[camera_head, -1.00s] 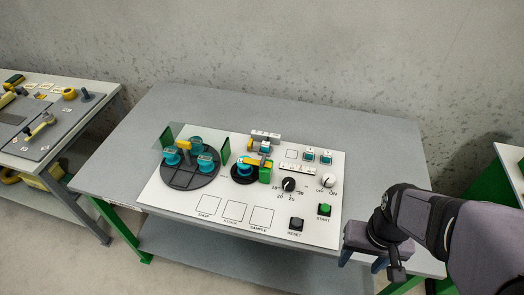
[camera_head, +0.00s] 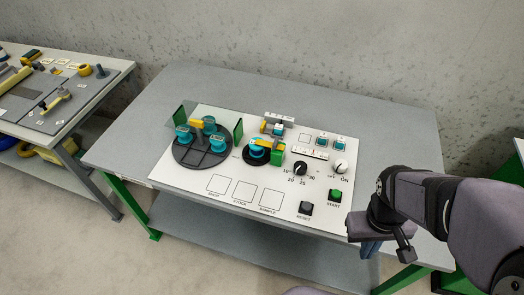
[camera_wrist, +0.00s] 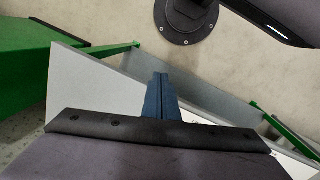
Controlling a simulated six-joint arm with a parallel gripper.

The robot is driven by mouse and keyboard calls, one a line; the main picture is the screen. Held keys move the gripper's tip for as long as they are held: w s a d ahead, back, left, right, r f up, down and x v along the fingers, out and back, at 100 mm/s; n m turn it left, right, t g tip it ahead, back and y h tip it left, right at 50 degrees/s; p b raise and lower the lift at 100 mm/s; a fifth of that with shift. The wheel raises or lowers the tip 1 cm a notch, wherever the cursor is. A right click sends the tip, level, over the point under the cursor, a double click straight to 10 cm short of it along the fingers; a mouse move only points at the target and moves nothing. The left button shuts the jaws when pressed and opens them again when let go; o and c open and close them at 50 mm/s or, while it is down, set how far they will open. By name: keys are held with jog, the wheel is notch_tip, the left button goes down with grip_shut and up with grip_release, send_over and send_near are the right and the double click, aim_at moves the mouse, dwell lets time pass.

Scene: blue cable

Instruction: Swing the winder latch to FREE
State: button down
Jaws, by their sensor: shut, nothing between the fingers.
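On the left bench (camera_head: 118,72), a grey board carries a small yellow lever-like part (camera_head: 60,95) with a dark end; it looks like the winder latch, but I cannot be sure. Its position is too small to read, and no FREE label is legible. My gripper (camera_head: 370,248) is far to the right of it, by the front right corner of the middle bench, pointing down. In the wrist view its blue fingers (camera_wrist: 162,88) are together and empty. The lever does not show in the wrist view.
The middle bench (camera_head: 270,85) holds a white panel (camera_head: 225,165) with a dark round plate (camera_head: 203,150), teal parts, knobs and buttons. Yellow and blue coiled items (camera_head: 40,152) lie under the left bench. A gap of floor separates the benches.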

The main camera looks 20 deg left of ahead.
jog(key=w+a+f+n+t+h+b, duration=0.2)
jog(key=w+a+n+t+h+b, duration=0.25)
jog(key=n, duration=0.55)
jog(key=w+a+f+n+t+h+b, duration=0.1)
jog(key=w+a+f+n+t+b, duration=0.15)
jog(key=w+a+n, duration=0.6)
jog(key=s+a+r+n+t+y+b, duration=0.1)
jog(key=a+n+t+y, duration=0.2)
jog(key=a+n, duration=0.4)
jog(key=s+a+r+n+t+y+b, duration=0.1)
jog(key=a+n+t+y, duration=0.3)
jog(key=a, duration=1)
jog(key=n+t+b, duration=0.1)
jog(key=n, duration=0.2)
jog(key=shift+r, duration=0.35)
jog(key=p, duration=0.2)
send_near(265, 143)
jog(key=x, duration=0.5)
